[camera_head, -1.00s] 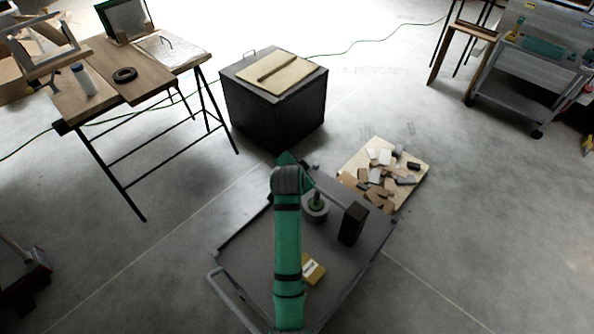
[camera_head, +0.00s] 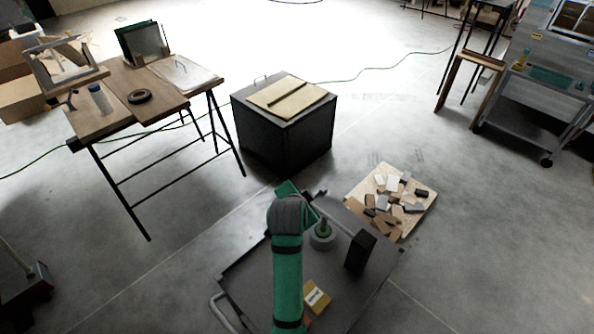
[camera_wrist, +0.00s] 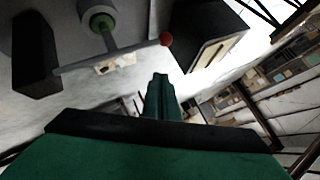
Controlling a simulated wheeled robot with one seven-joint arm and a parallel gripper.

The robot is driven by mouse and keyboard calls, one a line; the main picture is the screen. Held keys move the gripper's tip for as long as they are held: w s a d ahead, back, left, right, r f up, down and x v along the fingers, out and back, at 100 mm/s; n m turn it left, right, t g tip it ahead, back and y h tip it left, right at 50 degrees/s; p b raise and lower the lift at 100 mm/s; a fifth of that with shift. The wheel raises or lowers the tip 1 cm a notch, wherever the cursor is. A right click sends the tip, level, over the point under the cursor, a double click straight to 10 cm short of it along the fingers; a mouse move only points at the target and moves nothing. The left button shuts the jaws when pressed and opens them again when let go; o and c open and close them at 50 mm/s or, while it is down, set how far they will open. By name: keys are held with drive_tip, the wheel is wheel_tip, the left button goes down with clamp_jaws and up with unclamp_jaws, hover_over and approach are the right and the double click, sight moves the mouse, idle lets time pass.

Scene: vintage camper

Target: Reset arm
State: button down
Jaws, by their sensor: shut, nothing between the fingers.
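My green arm (camera_head: 287,265) reaches up from the bottom of the head view, over a grey platform, and bends near its top. My gripper's fingers are mostly hidden behind the arm there. In the wrist view my gripper (camera_wrist: 161,80) shows as two green fingers close together, shut and empty. The fingers touch nothing that I can see.
A black cabinet (camera_head: 283,140) with a pale board on top stands ahead; it also shows in the wrist view (camera_wrist: 192,28). A pale board (camera_head: 360,184) with several loose blocks lies right. A wooden trestle table (camera_head: 105,122) is left, a grey trolley (camera_head: 520,120) far right. Open floor lies between.

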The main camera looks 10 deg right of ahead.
drive_tip(key=s+a+f+n+t+y, duration=0.1)
drive_tip(key=s+a+f+n+t, duration=0.2)
drive_tip(key=s+f, duration=0.55)
drive_tip(key=s+a+f+n+y, duration=0.1)
drive_tip(key=s+a+f+n, duration=0.3)
drive_tip(key=s, duration=0.8)
drive_tip(key=s+a+r+n+t, duration=0.1)
drive_tip(key=s+r+n, duration=0.1)
drive_tip(key=s, duration=0.6)
drive_tip(key=s+a+r+n+t+y, duration=0.1)
drive_tip(key=s+a+r+n, duration=0.1)
drive_tip(key=s, duration=0.6)
drive_tip(key=s+a+r+n+t, duration=0.1)
drive_tip(key=s+r, duration=0.3)
drive_tip(key=s, duration=0.4)
drive_tip(key=shift+s+a+r+n+y, duration=0.15)
drive_tip(key=shift+a+n+y, duration=0.2)
drive_tip(key=shift+n, duration=0.25)
